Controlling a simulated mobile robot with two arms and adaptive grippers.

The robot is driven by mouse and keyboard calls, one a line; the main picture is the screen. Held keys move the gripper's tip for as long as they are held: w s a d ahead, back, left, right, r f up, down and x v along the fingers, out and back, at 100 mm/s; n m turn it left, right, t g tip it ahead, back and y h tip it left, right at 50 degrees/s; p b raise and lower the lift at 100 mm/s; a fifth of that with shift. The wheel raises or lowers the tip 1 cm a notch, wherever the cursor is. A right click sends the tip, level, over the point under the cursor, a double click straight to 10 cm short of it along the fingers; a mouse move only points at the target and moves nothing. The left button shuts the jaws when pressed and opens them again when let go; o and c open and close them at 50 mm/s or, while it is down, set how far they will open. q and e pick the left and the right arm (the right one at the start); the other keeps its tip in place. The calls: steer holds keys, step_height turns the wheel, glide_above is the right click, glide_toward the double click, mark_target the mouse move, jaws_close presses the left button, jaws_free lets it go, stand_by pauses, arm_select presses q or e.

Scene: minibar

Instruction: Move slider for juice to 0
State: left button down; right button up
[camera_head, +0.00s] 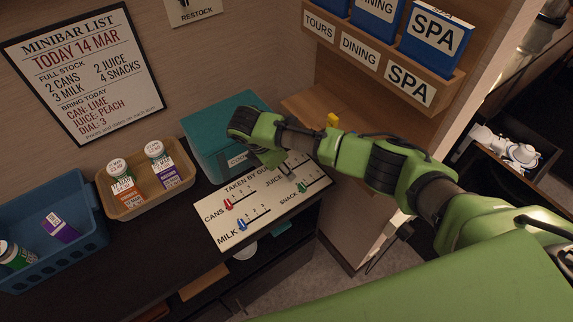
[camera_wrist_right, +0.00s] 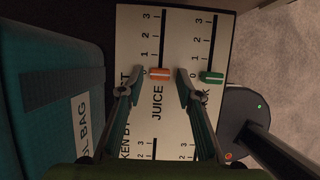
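The slider board (camera_head: 217,218) lies on the dark counter, with scales for cans, milk, juice and snack. In the right wrist view, the orange juice slider knob (camera_wrist_right: 160,73) sits level with the 0 mark of its scale. My right gripper (camera_wrist_right: 160,78) is open, with one finger on each side of the orange knob and a visible gap to each side. In the head view my right gripper (camera_head: 273,158) is over the juice scale and hides the orange knob. My left gripper is not in view.
The green snack knob (camera_wrist_right: 211,77) is just right of my right finger, level with its 0. Red cans (camera_head: 228,204) and blue milk (camera_head: 242,225) knobs are also on the board. A teal cool bag (camera_head: 207,132) stands close behind; a tray (camera_head: 180,184) with bottles is left.

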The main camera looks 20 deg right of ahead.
steer(key=shift+r, duration=0.1)
steer(key=v, duration=1.2)
stand_by(0.4)
